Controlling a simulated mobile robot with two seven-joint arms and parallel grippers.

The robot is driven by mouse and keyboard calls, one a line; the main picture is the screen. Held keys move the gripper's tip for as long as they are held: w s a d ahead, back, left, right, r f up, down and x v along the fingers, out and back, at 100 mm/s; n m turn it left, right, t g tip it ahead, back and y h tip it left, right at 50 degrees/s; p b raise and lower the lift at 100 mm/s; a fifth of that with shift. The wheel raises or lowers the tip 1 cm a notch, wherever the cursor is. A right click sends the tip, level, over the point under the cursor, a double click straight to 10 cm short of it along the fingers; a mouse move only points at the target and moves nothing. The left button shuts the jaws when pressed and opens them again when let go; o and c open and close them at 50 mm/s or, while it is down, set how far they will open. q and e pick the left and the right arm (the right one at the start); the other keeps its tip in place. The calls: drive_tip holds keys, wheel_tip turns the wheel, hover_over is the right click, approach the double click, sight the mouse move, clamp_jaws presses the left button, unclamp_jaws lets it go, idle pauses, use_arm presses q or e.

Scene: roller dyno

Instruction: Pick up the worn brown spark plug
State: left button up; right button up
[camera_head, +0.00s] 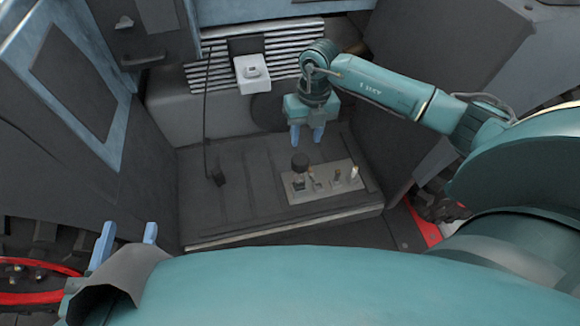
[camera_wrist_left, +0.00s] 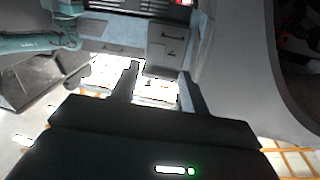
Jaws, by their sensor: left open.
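A light grey tray (camera_head: 325,187) lies on the dark ribbed bench and holds several small upright items. One slim item with a brownish top (camera_head: 337,176) looks like the worn brown spark plug, but it is too small to be sure. A paler plug (camera_head: 354,173) stands to its right. My right gripper (camera_head: 307,138) hangs above and behind the tray, its two blue fingers pointing down, apart and empty. My left gripper (camera_head: 130,230) is at the lower left, far from the tray, open and empty. Its dark fingers also show in the left wrist view (camera_wrist_left: 160,70).
A white box (camera_head: 250,73) is mounted at the back. The bench middle is clear. A blue-framed cabinet (camera_head: 90,85) stands left.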

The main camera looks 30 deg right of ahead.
drive_tip(key=shift+h, duration=0.5)
drive_tip(key=d+f+b, duration=0.1)
drive_tip(key=f, duration=0.2)
drive_tip(key=w+d+f+b, duration=0.1)
drive_tip(key=f+b, duration=0.1)
drive_tip(key=f, duration=0.2)
drive_tip(key=d+f+b, duration=0.1)
drive_tip(key=f+b, duration=0.1)
drive_tip(key=f, duration=0.1)
drive_tip(key=shift+w+f, duration=0.15)
drive_tip(key=shift+f, duration=0.4)
wheel_tip(320, 180, down, 4)
drive_tip(key=b, duration=0.3)
drive_tip(key=shift+f, duration=0.5)
use_arm(q)
drive_tip(key=shift+w+d+r+m+t+h, duration=0.25)
drive_tip(key=shift+r+m+t+h, duration=0.35)
drive_tip(key=shift+h, duration=0.3)
drive_tip(key=shift+w+d+r+m+t+h, duration=0.1)
drive_tip(key=shift+w+r+m+t+h, duration=0.25)
drive_tip(key=shift+r+m+h, duration=0.4)
drive_tip(key=shift+w+d+r+m+t+h, duration=0.25)
drive_tip(key=shift+r+m+t+h, duration=0.3)
drive_tip(key=shift+h, duration=0.5)
use_arm(e)
clamp_jaws()
